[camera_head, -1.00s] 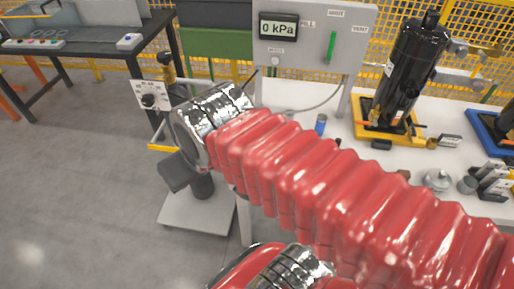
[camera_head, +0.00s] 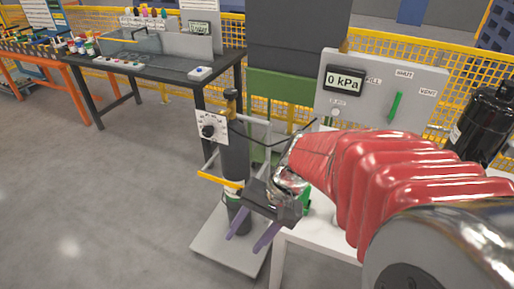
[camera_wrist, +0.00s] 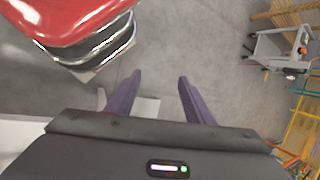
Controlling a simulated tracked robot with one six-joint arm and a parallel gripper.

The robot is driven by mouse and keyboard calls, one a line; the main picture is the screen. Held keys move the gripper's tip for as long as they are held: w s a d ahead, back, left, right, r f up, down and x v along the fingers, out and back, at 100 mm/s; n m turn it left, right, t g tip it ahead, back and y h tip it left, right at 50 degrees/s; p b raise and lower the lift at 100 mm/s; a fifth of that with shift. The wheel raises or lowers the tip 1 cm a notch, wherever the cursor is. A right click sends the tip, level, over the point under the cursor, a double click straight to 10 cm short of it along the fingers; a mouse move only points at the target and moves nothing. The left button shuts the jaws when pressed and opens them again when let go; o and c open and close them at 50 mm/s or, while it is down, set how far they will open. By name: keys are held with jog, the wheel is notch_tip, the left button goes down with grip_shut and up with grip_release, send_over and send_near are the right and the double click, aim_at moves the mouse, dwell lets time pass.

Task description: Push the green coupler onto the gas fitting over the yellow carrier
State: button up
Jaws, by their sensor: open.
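My gripper (camera_head: 250,236) is open, with its two purple fingers pointing down in front of the gas cylinder cart. In the wrist view the fingers (camera_wrist: 160,77) stand apart with only floor and a pale plate between them. A small green piece (camera_head: 305,197) shows just behind my gripper at the white table's edge. It is partly covered, and I cannot tell if it is the green coupler. The black compressor (camera_head: 481,127) stands at the right edge. The yellow carrier and the gas fitting are not visible; my red-sleeved arm covers that area.
A grey panel (camera_head: 372,105) with a 0 kPa display and a green lever stands behind my arm. The gas cylinder (camera_head: 236,145) stands on a cart with a pale base (camera_head: 225,250). A dark workbench (camera_head: 150,68) is at the back left. Open floor lies left.

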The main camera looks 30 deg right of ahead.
jog(key=f+m+y, duration=0.1)
jog(key=m+t+h, duration=0.6)
jog(key=m+t, duration=1.1)
jog(key=m, duration=0.9)
send_near(309, 192)
jog(key=s, duration=0.2)
jog(key=shift+f, duration=0.15)
jog(key=shift+w, duration=0.1)
jog(key=shift+w+a, duration=0.1)
jog(key=shift+w, duration=4.05)
